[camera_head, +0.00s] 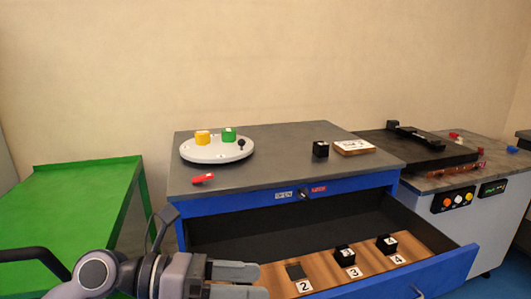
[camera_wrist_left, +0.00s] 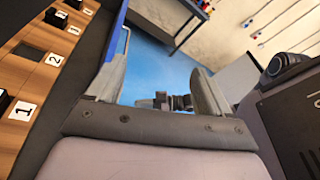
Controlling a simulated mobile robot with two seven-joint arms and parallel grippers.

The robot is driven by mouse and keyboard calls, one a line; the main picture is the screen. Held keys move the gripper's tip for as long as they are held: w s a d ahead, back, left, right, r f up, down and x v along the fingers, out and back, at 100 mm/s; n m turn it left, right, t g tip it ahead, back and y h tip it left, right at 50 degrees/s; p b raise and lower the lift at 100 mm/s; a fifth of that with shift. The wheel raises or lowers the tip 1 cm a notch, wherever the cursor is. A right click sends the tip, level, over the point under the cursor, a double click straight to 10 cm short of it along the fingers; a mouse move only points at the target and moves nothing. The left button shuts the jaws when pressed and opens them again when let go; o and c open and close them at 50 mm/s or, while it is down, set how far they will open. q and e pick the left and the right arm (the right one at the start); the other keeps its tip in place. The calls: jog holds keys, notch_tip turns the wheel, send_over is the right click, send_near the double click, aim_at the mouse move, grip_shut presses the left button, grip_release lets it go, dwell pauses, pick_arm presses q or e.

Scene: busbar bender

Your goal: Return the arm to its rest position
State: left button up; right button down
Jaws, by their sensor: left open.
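My left gripper (camera_head: 262,281) comes in from the bottom left of the head view, in front of the blue cabinet's open drawer. Its two fingers are apart with nothing between them. In the left wrist view the open gripper (camera_wrist_left: 158,88) shows empty fingers, with blue floor beyond. The drawer (camera_head: 440,274) has a wooden insert with numbered spots. Black blocks stand at spot 3 (camera_head: 344,254) and spot 4 (camera_head: 386,244). Spot 2 (camera_head: 295,271) shows a dark square. The spot 1 label (camera_wrist_left: 22,111) shows in the wrist view. My right gripper is not in view.
The grey cabinet top (camera_head: 270,160) holds a white round plate (camera_head: 216,152) with yellow and green blocks, a red piece (camera_head: 203,178), a black block (camera_head: 321,149) and a labelled wooden block (camera_head: 354,147). A green table (camera_head: 75,200) stands left. A machine (camera_head: 460,205) with buttons stands right.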

pick_arm(q)
jog(key=w+a+r+n+t+h, duration=0.1)
jog(key=w+a+r+n+t, duration=0.15)
jog(key=n+t, duration=0.55)
jog(key=w+a+r+n+t, duration=0.1)
jog(key=a+r+n+t, duration=0.25)
jog(key=n+t, duration=0.5)
jog(key=w+a+f+n+t+y, duration=0.2)
jog(key=a+f+n+y, duration=0.75)
jog(key=n+y, duration=0.8)
jog(key=s+a+f+n+g, duration=0.3)
jog(key=s+f+n+g, duration=0.15)
jog(key=f, duration=0.25)
jog(key=s+a+f+n+g, duration=0.2)
jog(key=s+f+n+g, duration=0.25)
jog(key=f, duration=0.25)
jog(key=s+f+n+g, duration=0.2)
jog(key=s+f+g, duration=0.2)
jog(key=s, duration=0.3)
jog(key=s+f+n+g, duration=0.1)
jog(key=s+f+g, duration=0.25)
jog(key=s, duration=0.35)
jog(key=w+d+r+t+h+p, duration=0.1)
jog(key=w+d+t+h+p, duration=0.1)
jog(key=w+t+p, duration=0.4)
jog(key=d+t+p, duration=0.1)
jog(key=p, duration=0.3)
jog(key=shift+w+d+m, duration=0.2)
jog(key=shift+m, duration=0.1)
